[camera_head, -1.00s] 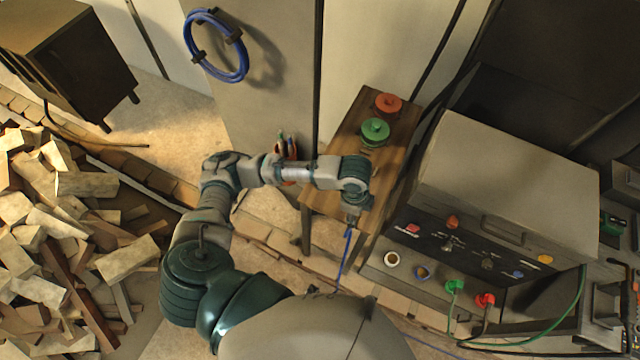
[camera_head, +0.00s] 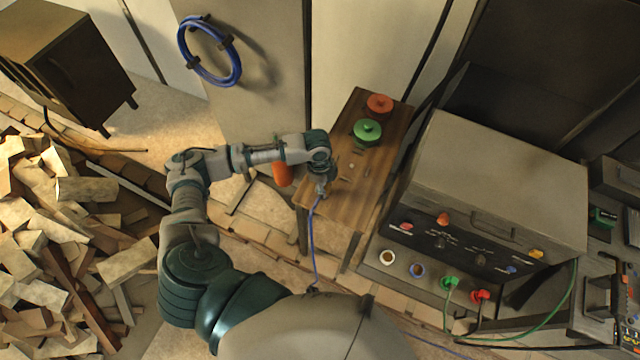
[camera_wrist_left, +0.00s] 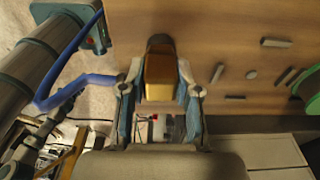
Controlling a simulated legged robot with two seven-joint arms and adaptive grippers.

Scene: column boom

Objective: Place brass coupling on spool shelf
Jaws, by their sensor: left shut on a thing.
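The brass coupling (camera_wrist_left: 160,78) shows in the left wrist view as a golden-brown block with a dark far end. It sits between the two fingers of my left gripper (camera_wrist_left: 160,92), which is shut on it. In the head view my left gripper (camera_head: 333,172) is over the near left part of the wooden spool shelf (camera_head: 362,190), and the coupling cannot be made out there. In the wrist view the shelf top (camera_wrist_left: 225,50) lies behind the coupling; I cannot tell whether they touch. My right gripper is not in view.
A green spool (camera_head: 367,131) and an orange spool (camera_head: 380,104) stand at the shelf's far end. Small pegs (camera_wrist_left: 277,43) stick out of the shelf top. A grey control cabinet (camera_head: 500,185) stands to the right. A blue cable (camera_head: 314,240) hangs by my gripper.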

